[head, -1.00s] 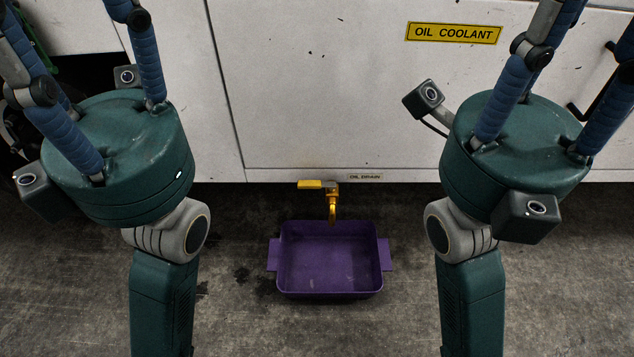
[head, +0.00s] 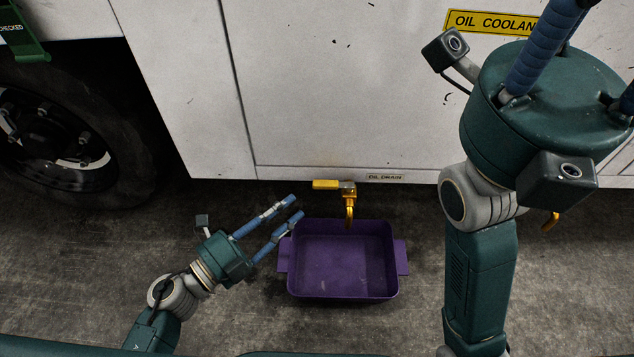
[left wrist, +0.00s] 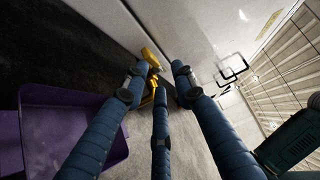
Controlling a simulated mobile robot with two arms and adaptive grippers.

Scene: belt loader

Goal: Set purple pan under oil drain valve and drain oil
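The purple pan (head: 342,287) sits on the floor, its far edge at the oil drain valve (head: 349,205). The valve's spout points down and overlaps the pan's far rim in the head view. Its yellow handle (head: 326,184) lies sideways. In the left wrist view, the yellow handle (left wrist: 152,58) shows just beyond the fingers and the pan (left wrist: 65,97) at left. My right gripper (head: 545,105) is raised at right; its fingertips are out of frame.
A white vehicle body (head: 340,90) stands behind, with an oil coolant label (head: 490,21) and an oil drain label (head: 384,178). A black wheel (head: 60,140) is at left. Another yellow fitting (head: 550,222) shows behind my right arm. Floor in front is clear.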

